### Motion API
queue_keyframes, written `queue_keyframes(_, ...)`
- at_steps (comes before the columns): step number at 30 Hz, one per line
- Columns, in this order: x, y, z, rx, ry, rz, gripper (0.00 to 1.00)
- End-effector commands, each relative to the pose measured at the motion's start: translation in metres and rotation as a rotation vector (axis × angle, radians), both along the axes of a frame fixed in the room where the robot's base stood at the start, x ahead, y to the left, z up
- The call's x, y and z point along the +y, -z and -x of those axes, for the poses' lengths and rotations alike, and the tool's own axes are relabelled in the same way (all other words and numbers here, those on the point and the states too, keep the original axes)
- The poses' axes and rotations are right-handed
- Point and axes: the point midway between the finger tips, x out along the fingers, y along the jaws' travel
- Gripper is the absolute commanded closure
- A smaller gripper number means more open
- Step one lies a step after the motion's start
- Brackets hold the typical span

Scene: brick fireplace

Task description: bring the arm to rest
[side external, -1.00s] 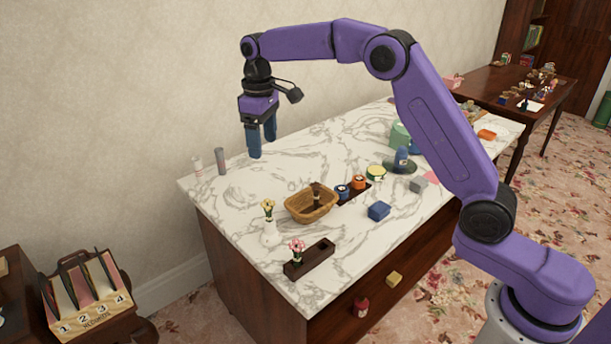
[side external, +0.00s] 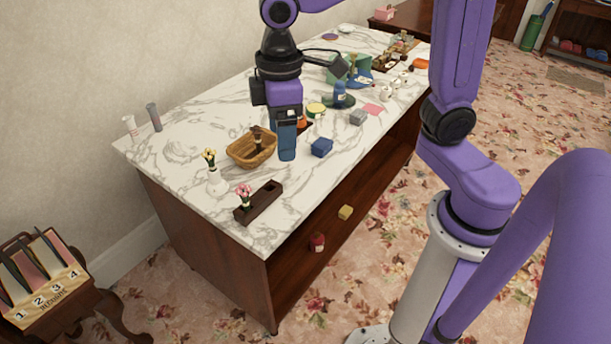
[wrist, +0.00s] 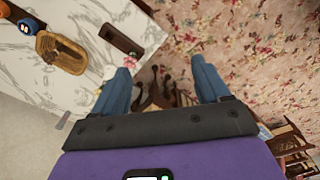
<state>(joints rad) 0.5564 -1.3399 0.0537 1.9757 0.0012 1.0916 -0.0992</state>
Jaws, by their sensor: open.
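My gripper (side external: 281,142) points down in the side external view, in front of the marble-topped counter's middle in the picture. In the wrist view my gripper (wrist: 160,67) shows two blue fingers spread wide, with nothing held between them. Floor and part of a dark wooden stand show beyond the fingers. The counter (wrist: 90,90) lies to the upper left there. My arm is bent, with its upper links cut off by the top edge of the side external view. I cannot tell the fingers' exact height above the counter.
Two slim cylinders stand at the counter's back left (side external: 154,117). A record rack (side external: 42,275) stands lower left.

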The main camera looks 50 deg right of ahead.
Motion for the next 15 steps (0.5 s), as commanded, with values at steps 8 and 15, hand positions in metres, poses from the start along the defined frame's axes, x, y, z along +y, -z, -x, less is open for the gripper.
queue_keyframes(8,-0.042,0.020,0.094,-0.003,-0.119,-0.006,0.25)
queue_keyframes(15,-0.077,0.039,0.148,-0.004,-0.194,-0.009,0.25)
